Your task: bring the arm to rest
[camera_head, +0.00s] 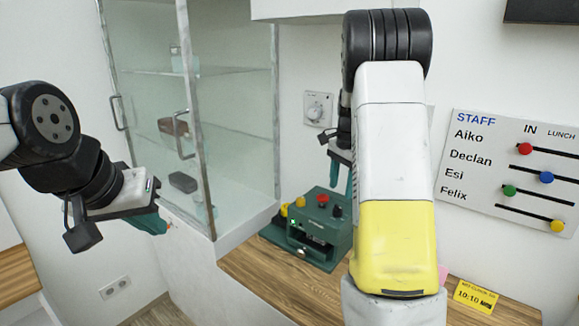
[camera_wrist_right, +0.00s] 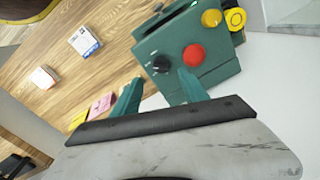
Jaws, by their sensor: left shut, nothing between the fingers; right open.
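My left gripper (camera_head: 152,222) is shut and empty, held in front of the lower left part of the glass cabinet. My right gripper (camera_wrist_right: 160,88) is open, its two teal fingers apart with nothing between them. In the head view my right arm (camera_head: 393,150) stands in the middle and hides part of that gripper, which hangs above the green device (camera_head: 338,240). The device has a red button, a black knob and a yellow button. In the right wrist view the device (camera_wrist_right: 220,65) lies just beyond the fingertips; I cannot tell whether they touch it.
The glass cabinet (camera_head: 235,140) stands at the left with handles on its front and dark items inside. The device rests on a wooden counter (camera_head: 245,275). A staff board (camera_head: 480,190) and a dial (camera_head: 318,108) are on the wall. Small boxes (camera_wrist_right: 84,41) and notes (camera_wrist_right: 103,103) lie on the counter.

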